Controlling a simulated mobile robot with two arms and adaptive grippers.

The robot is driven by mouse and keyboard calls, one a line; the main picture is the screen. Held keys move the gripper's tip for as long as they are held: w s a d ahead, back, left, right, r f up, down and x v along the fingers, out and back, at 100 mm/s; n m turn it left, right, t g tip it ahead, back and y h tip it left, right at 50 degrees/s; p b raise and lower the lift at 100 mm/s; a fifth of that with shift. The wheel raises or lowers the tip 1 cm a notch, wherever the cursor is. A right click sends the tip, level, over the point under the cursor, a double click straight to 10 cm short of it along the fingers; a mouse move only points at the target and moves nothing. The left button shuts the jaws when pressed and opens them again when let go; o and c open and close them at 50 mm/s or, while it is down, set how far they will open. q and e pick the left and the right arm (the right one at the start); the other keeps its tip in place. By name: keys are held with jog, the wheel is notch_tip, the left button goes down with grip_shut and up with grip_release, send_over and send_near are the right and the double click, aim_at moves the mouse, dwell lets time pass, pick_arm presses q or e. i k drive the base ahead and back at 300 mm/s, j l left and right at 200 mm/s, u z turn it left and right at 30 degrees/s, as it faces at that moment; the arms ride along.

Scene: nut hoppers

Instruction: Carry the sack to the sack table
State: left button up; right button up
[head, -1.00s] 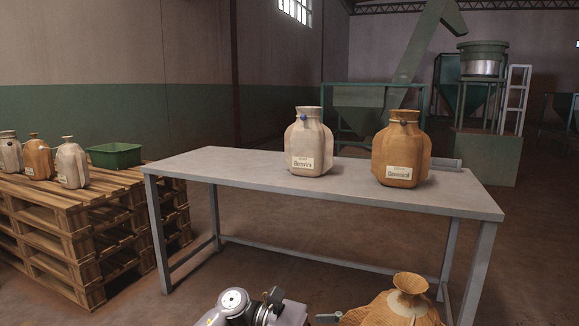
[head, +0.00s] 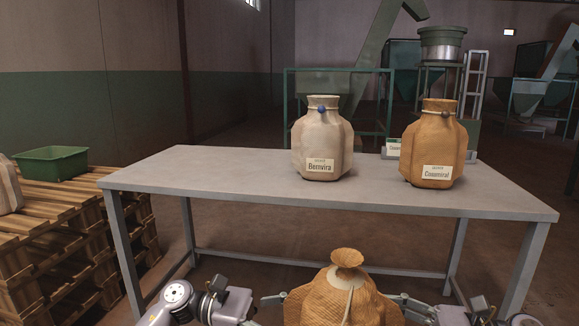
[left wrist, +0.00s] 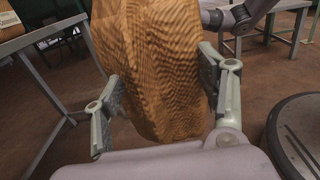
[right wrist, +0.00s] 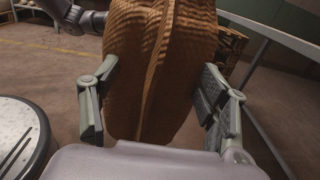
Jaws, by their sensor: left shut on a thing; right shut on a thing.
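A tan woven sack (head: 340,296) with a tied, flared neck hangs upright between my grippers, in front of the sack table's near edge. My left gripper (head: 284,297) is shut on its left side; in the left wrist view the sack (left wrist: 155,75) fills the space between the fingers (left wrist: 165,95). My right gripper (head: 392,298) is shut on its right side; the sack (right wrist: 155,70) also shows between those fingers in the right wrist view (right wrist: 150,105). The grey sack table (head: 230,178) stands just beyond. The sack's underside is out of the head view.
The table's left half is bare. Wooden pallets (head: 60,215) with a green bin (head: 50,165) are at left.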

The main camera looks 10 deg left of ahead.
aim_at(201, 169)
jog(key=i+j, duration=0.1)
jog(key=j, duration=0.3)
jog(key=i+j, duration=0.15)
jog(key=j, duration=0.2)
jog(key=i+j, duration=0.1)
jog(key=j, duration=0.3)
jog(key=i+j, duration=0.15)
jog(key=j, duration=0.25)
